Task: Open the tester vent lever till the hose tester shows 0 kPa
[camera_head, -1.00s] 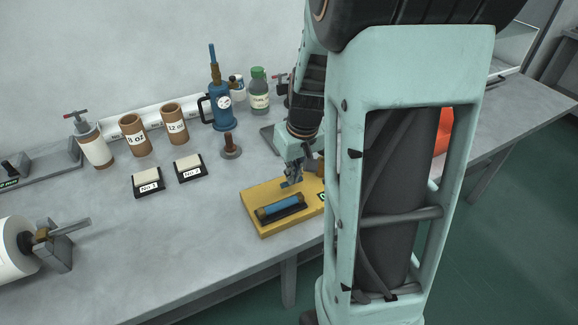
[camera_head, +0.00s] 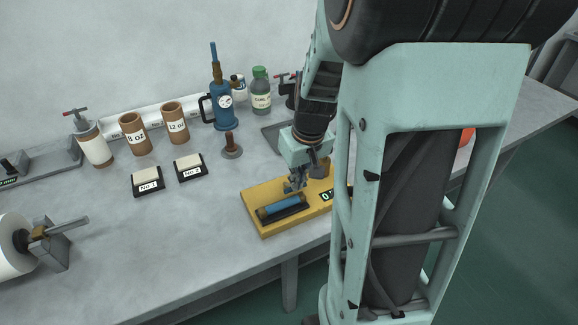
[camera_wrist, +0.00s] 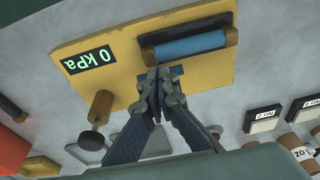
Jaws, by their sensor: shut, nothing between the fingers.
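The hose tester is a yellow board (camera_head: 262,222) on the bench, also seen in the wrist view (camera_wrist: 115,35). A blue hose piece (camera_head: 284,205) lies in its dark holder; it also shows in the wrist view (camera_wrist: 190,46). The tester's green display (camera_wrist: 84,62) appears upside down in the wrist view and reads 0 kPa.
Two labelled sample blocks (camera_head: 148,181) lie left of the tester. Behind stand brown cups (camera_head: 134,134), a blue pump (camera_head: 220,105), a green-capped bottle (camera_head: 260,92) and a small stamp-like tool (camera_head: 231,147).

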